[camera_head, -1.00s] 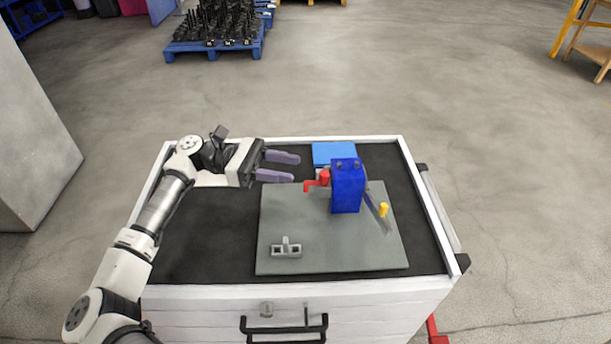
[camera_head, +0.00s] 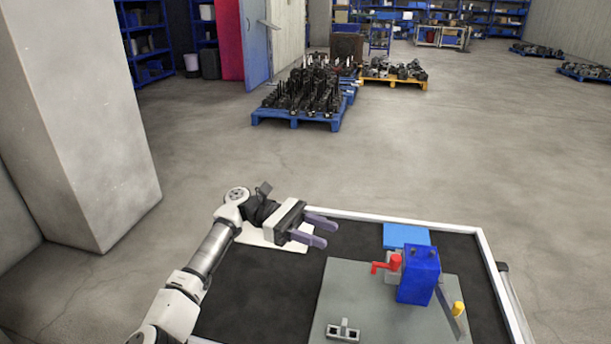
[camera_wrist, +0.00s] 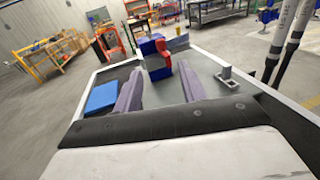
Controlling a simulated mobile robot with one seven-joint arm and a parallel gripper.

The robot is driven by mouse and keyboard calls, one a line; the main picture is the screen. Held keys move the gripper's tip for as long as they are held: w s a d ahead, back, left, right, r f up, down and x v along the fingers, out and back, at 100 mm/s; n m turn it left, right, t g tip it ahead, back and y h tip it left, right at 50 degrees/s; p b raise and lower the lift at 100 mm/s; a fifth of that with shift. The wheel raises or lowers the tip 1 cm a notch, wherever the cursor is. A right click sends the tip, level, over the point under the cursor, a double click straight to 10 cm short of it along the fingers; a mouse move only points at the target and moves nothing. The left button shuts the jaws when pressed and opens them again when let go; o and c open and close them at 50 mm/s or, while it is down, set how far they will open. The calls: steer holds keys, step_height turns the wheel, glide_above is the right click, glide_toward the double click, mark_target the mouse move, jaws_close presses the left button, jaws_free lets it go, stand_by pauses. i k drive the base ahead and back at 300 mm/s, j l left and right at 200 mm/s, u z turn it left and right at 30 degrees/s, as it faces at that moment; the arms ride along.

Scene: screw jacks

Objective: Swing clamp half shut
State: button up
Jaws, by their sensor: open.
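The clamp is a blue block (camera_head: 419,274) standing upright on a grey plate (camera_head: 372,291). A red arm (camera_head: 388,263) sticks out of its left side. A grey lever with a yellow knob (camera_head: 458,309) slants down on its right side. In the wrist view the blue block (camera_wrist: 154,47) and red arm (camera_wrist: 165,60) show beyond my fingers. My gripper (camera_head: 322,232) is open and empty, left of the red arm and apart from it. In the wrist view my gripper's purple fingers (camera_wrist: 160,90) are spread wide with nothing between them.
A light blue flat box (camera_head: 405,235) lies behind the clamp. A small grey bracket (camera_head: 343,331) sits on the plate's front left. The black cart top (camera_head: 262,290) left of the plate is bare. A concrete pillar (camera_head: 85,110) stands at left; pallets of parts (camera_head: 305,95) lie beyond.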

mark_target(452, 311)
steer(key=k, duration=1)
